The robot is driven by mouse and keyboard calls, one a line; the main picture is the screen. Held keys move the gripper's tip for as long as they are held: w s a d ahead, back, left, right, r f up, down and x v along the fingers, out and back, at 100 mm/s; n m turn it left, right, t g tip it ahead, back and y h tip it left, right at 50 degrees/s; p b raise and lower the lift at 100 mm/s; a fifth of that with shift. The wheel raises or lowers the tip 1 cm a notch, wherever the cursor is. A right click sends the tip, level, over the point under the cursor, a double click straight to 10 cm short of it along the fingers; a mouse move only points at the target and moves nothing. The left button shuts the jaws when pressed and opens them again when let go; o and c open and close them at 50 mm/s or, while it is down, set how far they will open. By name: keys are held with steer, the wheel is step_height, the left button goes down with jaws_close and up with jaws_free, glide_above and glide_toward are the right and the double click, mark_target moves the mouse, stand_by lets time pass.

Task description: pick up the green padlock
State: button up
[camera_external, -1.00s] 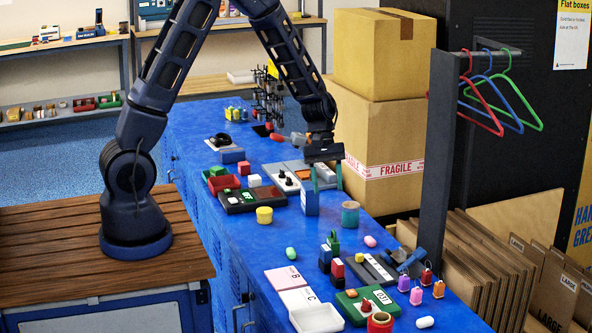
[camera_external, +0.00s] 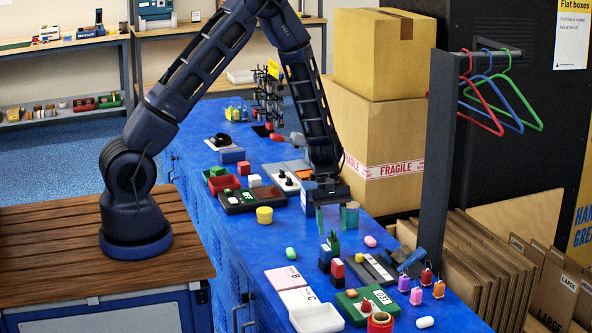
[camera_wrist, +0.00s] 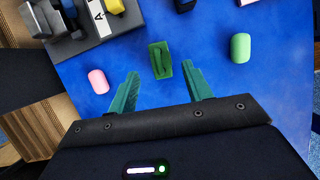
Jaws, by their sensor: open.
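The small green padlock (camera_external: 333,243) stands on the blue bench, just behind a blue-and-black block. In the wrist view the padlock (camera_wrist: 160,60) is seen from above, slightly tilted in the picture, just beyond the fingertips and roughly midway between them. My gripper (camera_external: 331,226) is open and empty, pointing down above the padlock; its teal fingers (camera_wrist: 160,76) are spread to either side of the padlock's line. The fingers look apart from it; the exact height gap cannot be told.
A pink capsule (camera_wrist: 98,80) and a green capsule (camera_wrist: 240,47) lie either side. A blue-and-black block (camera_external: 325,258) and a red-and-black one (camera_external: 338,272) stand in front.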

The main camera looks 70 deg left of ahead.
mark_target(333, 239)
steer(key=shift+x, duration=2.55)
steer(key=shift+d, duration=0.1)
jaws_close()
